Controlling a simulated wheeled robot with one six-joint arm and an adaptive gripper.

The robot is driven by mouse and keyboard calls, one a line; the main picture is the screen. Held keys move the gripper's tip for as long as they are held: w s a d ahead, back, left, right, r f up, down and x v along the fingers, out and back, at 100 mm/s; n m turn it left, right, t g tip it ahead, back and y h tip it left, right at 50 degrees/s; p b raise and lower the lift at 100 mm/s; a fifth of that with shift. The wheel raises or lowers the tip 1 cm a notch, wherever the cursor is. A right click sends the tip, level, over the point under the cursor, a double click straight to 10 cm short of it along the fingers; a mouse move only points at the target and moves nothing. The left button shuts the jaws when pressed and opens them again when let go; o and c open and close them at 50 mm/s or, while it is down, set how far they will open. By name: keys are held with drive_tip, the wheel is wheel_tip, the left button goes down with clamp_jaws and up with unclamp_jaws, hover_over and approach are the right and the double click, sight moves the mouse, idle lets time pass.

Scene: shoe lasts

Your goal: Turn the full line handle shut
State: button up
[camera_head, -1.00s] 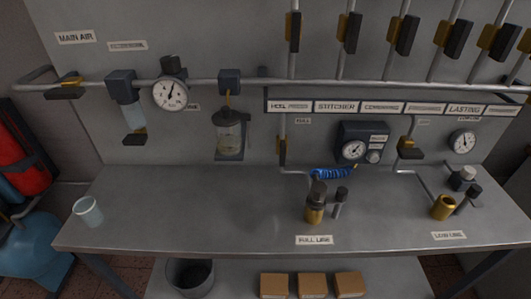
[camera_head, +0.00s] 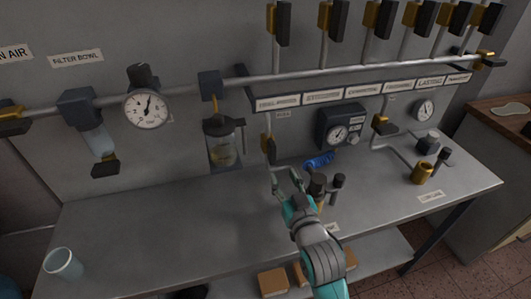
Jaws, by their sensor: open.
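The full line handle (camera_head: 271,151) is a dark lever with a brass body on the vertical pipe below the sign row, under a small "FULL" label (camera_head: 284,115). It hangs upright, roughly in line with its pipe. My gripper (camera_head: 286,178) reaches up from the bottom of the picture, with its fingers just below and slightly right of the handle. The gripper is open with nothing between its fingers. A small gap seems to lie between fingers and handle, though I cannot tell the depth. My arm partly hides the bench label by the brass coupling.
The brass-and-dark coupling (camera_head: 317,187) stands close right of my gripper, by a blue coiled hose (camera_head: 319,161). A lubricator bowl (camera_head: 222,144) hangs left of the handle. A regulator box (camera_head: 338,126) is to the right. The bench's middle left (camera_head: 170,215) is clear.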

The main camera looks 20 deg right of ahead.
sight(273, 156)
drive_tip(key=w, duration=1)
drive_tip(key=shift+w, duration=0.25)
clamp_jaws()
